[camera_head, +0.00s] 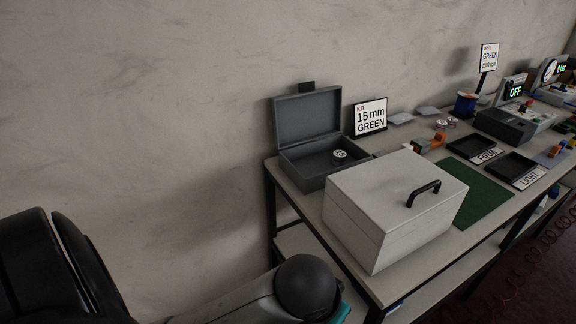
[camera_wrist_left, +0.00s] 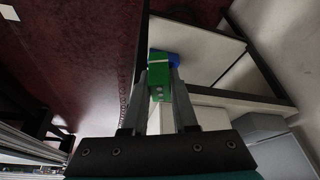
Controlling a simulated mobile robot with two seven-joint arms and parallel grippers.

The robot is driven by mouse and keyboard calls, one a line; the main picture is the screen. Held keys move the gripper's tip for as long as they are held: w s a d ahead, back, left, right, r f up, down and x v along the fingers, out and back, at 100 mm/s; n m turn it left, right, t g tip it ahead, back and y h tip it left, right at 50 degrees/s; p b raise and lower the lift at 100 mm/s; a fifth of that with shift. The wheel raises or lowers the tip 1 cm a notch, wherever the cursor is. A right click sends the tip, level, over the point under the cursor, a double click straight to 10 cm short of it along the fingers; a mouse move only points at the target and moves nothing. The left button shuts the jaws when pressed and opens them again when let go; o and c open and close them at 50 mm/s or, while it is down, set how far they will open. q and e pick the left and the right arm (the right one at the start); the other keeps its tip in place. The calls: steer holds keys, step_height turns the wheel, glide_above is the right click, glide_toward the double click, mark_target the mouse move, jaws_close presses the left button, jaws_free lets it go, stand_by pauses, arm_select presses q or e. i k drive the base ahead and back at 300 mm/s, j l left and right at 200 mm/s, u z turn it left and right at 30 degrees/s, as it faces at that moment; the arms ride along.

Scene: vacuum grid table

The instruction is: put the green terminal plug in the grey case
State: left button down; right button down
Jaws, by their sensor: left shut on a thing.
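The green terminal plug (camera_wrist_left: 159,76) is between the fingers of my left gripper (camera_wrist_left: 161,88) in the left wrist view. The fingers are shut on it. A blue thing (camera_wrist_left: 172,58) shows just beyond the plug; I cannot tell whether they touch. The grey case (camera_head: 307,108) stands open at the back left end of the table in the head view, its lid raised against the wall. A small round white-topped item (camera_head: 340,155) lies inside it. My left gripper is outside the head view, and my right gripper is in neither view.
A closed light grey box (camera_head: 385,205) with a black handle stands in front of the case. A sign reading "KIT 15 mm GREEN" (camera_head: 370,116) stands behind. A green mat (camera_head: 482,195) and black trays (camera_head: 478,147) lie to the right. A lower shelf (camera_head: 300,243) runs underneath.

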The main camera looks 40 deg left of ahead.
mark_target(312, 171)
steer(key=i+j, duration=0.15)
steer(key=j, duration=0.2)
steer(key=i+j, duration=0.15)
steer(key=j, duration=0.2)
steer(key=i+j, duration=0.15)
steer(key=j, duration=0.2)
steer(key=i+j, duration=0.15)
steer(key=j, duration=0.2)
steer(key=i+j, duration=0.15)
steer(key=j, duration=0.2)
